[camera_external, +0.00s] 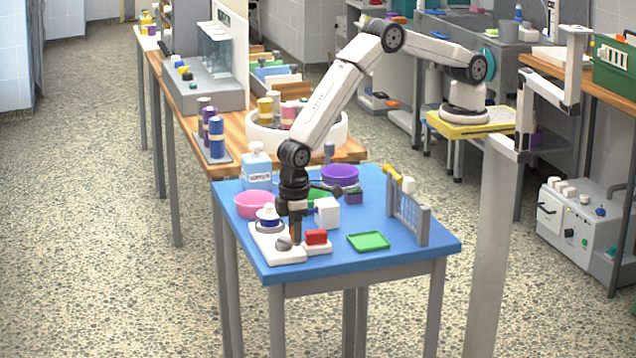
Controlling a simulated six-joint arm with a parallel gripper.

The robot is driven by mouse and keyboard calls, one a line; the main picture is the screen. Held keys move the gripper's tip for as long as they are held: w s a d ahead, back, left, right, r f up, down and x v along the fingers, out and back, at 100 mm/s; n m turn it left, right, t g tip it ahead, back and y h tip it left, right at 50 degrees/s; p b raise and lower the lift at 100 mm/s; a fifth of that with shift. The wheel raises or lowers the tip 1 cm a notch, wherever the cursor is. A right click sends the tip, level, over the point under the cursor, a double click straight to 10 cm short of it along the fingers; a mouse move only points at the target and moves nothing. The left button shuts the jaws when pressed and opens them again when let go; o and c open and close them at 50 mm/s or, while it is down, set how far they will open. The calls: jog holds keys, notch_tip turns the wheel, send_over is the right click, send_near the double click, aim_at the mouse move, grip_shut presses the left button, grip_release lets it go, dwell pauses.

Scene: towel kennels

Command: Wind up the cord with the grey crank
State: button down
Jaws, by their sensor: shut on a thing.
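My gripper (296,238) points straight down over a white base (275,252) at the front left of the blue table. It is shut at the grey crank (284,243), whose rounded grey part shows just left of the fingertips. The fingers hide the rest of the crank and the exact grip. A white round piece with a blue band (267,216) stands on the back left of the base. A red block (316,237) is just right of the fingers. The cord is too small or hidden to make out.
A white box (327,213) stands close behind and right of my gripper. A green tray (368,241) and a grey rack (407,216) are to the right. The front right corner is clear.

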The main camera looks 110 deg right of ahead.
jog(key=shift+d, duration=0.2)
jog(key=shift+s+d, duration=0.4)
jog(key=shift+d, duration=0.4)
jog(key=shift+r, duration=0.1)
jog(key=shift+w+d+r, duration=0.1)
jog(key=shift+w+d, duration=0.1)
jog(key=shift+d, duration=0.75)
jog(key=shift+w+d, duration=0.7)
jog(key=shift+d, duration=0.05)
